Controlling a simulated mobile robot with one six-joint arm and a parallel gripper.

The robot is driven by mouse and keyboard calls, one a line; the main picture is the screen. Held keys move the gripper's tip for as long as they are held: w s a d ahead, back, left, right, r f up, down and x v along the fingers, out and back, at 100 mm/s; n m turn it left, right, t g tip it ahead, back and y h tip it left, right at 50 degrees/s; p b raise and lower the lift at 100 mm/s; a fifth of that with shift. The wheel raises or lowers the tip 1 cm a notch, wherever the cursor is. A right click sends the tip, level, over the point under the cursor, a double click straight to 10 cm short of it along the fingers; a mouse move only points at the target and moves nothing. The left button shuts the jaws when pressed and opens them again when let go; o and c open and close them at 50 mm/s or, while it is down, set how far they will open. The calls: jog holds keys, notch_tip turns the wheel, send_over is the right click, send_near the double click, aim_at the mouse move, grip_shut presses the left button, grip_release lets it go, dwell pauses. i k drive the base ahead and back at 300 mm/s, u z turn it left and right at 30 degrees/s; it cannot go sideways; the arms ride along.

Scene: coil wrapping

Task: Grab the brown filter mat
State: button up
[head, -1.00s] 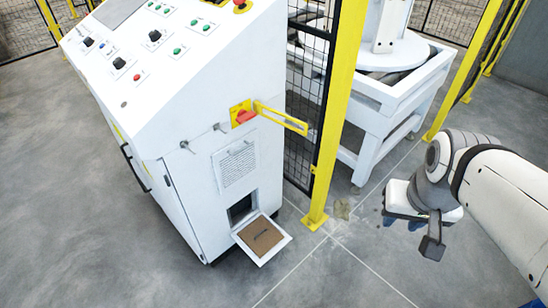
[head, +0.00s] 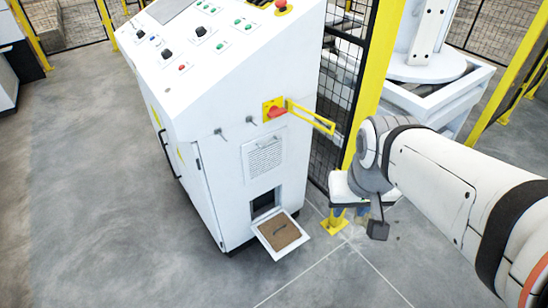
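The brown filter mat (head: 280,234) lies on the white hinged flap (head: 264,241), which is folded down at the lower front of the white control cabinet (head: 220,150). A dark, curved mark or handle shows on the mat. My gripper (head: 352,212) is to the right of the mat, in front of the yellow post, and apart from the mat.
A dark opening (head: 264,203) sits behind the flap. A yellow bracket (head: 310,115) with a red switch (head: 275,109) juts from the cabinet above. A yellow fence post (head: 370,80) stands close to my arm. The grey floor (head: 330,280) in front is clear.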

aim_at(279, 231)
jog(key=z, duration=0.05)
jog(key=i, duration=1)
jog(key=u, duration=0.05)
